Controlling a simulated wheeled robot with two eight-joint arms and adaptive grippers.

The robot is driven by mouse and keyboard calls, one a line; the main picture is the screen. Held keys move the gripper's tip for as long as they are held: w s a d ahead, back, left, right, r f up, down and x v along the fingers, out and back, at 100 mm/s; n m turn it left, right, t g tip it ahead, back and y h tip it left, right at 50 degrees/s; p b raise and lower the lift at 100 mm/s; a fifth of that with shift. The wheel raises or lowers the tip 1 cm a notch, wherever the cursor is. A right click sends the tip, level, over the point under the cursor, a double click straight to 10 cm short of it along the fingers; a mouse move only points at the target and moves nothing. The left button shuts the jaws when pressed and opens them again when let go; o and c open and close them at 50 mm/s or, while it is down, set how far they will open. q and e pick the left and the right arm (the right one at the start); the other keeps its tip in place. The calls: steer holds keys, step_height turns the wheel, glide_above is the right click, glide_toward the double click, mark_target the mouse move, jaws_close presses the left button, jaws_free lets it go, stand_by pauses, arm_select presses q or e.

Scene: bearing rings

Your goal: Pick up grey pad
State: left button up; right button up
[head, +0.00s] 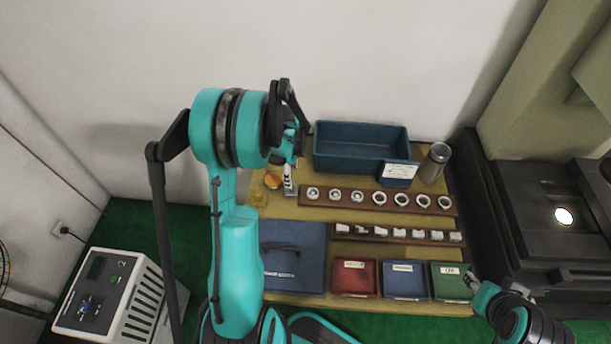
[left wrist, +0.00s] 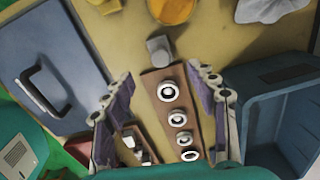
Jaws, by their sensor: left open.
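A pale grey, crumpled-looking pad (left wrist: 265,10) lies at the top right edge of the left wrist view, partly cut off. I cannot make it out in the head view, where my left arm covers that area. My left gripper (left wrist: 160,74) is open and empty, its fingers spread above the end of the brown ring board (left wrist: 155,82). The pad is beyond the fingers, apart from them. In the head view the left gripper (head: 291,148) is partly hidden behind its own wrist. My right gripper (head: 473,283) is by the green bin; its jaws are too small to read.
A grey-based upright stand (head: 289,186) is at the ring board's left end. A blue crate (head: 335,165) and metal cylinder (head: 435,162) stand behind. A blue case (head: 290,270), red bin (head: 355,288), blue bin (head: 405,293) and green bin (head: 450,291) line the front.

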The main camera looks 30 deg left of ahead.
arm_select(q)
steer(key=shift+w+a+f, duration=0.25)
steer(key=shift+f, duration=0.2)
steer(key=shift+f+m, duration=0.3)
steer(key=shift+f, duration=0.05)
steer(key=shift+d+f+b, duration=0.1)
steer(key=shift+f+b, duration=0.4)
steer(key=shift+f, duration=0.45)
steer(key=f+b, duration=0.2)
steer(key=f, duration=0.3)
steer(key=shift+s+f, duration=0.2)
steer(key=shift+r, duration=0.1)
steer(key=shift+c, duration=0.6)
steer(key=c, duration=1.2)
